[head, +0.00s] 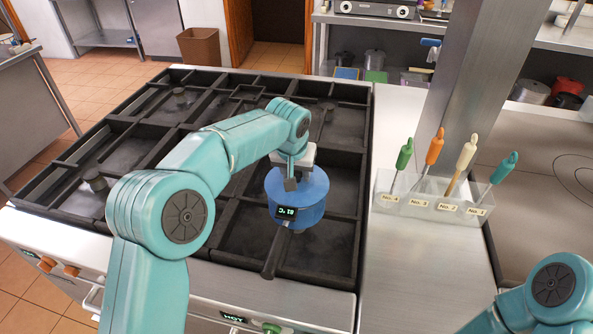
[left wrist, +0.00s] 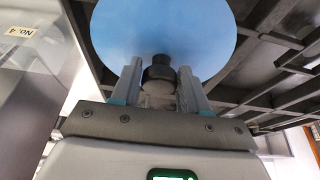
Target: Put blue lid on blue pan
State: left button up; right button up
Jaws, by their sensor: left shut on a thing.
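The blue lid (left wrist: 165,30) fills the upper part of the left wrist view as a light blue disc with a dark knob (left wrist: 158,74). My left gripper (left wrist: 158,92) is shut on that knob. In the head view my left gripper (head: 291,178) is over the blue pan (head: 300,212), which sits on the slatted grill (head: 345,215). The pan has a small dark display and a dark handle pointing toward me. The lid lies over the pan's top; I cannot tell whether it touches the rim. My right gripper is out of view.
A clear holder (head: 430,200) with several coloured-handled utensils stands on the steel counter to the right, beside a metal column (head: 475,80). A lit HOT label (head: 233,318) shows on the stove front.

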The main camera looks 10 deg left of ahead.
pick_arm(q)
jog(key=shift+w, duration=0.1)
jog(key=shift+s+a+r, duration=0.1)
jog(key=shift+s, duration=0.15)
jog(key=shift+w+f, duration=0.3)
jog(key=shift+w, duration=0.05)
jog(key=shift+s+r, duration=0.1)
jog(key=shift+s, duration=0.1)
jog(key=shift+w+f, duration=0.15)
jog(key=shift+f, duration=0.15)
jog(key=shift+f, duration=0.2)
